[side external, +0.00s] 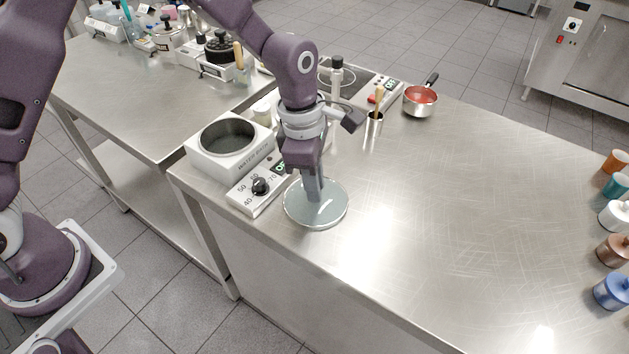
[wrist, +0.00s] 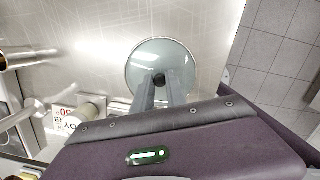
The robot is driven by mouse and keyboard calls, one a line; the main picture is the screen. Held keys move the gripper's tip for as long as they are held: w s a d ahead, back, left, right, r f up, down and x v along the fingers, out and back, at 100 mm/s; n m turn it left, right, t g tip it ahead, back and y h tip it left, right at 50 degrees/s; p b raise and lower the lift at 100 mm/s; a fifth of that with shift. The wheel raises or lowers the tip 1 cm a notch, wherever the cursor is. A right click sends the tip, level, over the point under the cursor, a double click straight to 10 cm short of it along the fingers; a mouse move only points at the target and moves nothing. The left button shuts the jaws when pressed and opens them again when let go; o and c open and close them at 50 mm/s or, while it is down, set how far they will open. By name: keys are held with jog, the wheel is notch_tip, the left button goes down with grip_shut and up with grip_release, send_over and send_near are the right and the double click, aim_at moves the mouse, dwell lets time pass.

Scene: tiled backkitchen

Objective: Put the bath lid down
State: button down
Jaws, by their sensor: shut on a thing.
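The bath lid (side external: 330,215) is a round, pale glass disc with a light rim, low over or on the steel counter just right of the water bath. I cannot tell whether it touches the counter. My gripper (side external: 315,197) points down and is shut on the lid's knob, which it mostly hides in the side view. In the wrist view the lid (wrist: 160,58) shows whole, with its dark knob between the fingertips (wrist: 160,82). The white water bath (side external: 232,145) stands uncovered, its round dark opening facing up.
The bath's dial box (side external: 259,187) is close left of the lid. A red-filled saucepan (side external: 420,100), a metal cup with a wooden-handled tool (side external: 373,124) and a hotplate (side external: 345,83) stand behind. Several coloured jars (side external: 613,215) line the right edge. The counter's middle is clear.

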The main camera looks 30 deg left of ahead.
jog(key=c, duration=1.3)
grip_release()
jog(key=shift+f, duration=0.1)
jog(key=shift+c, duration=0.2)
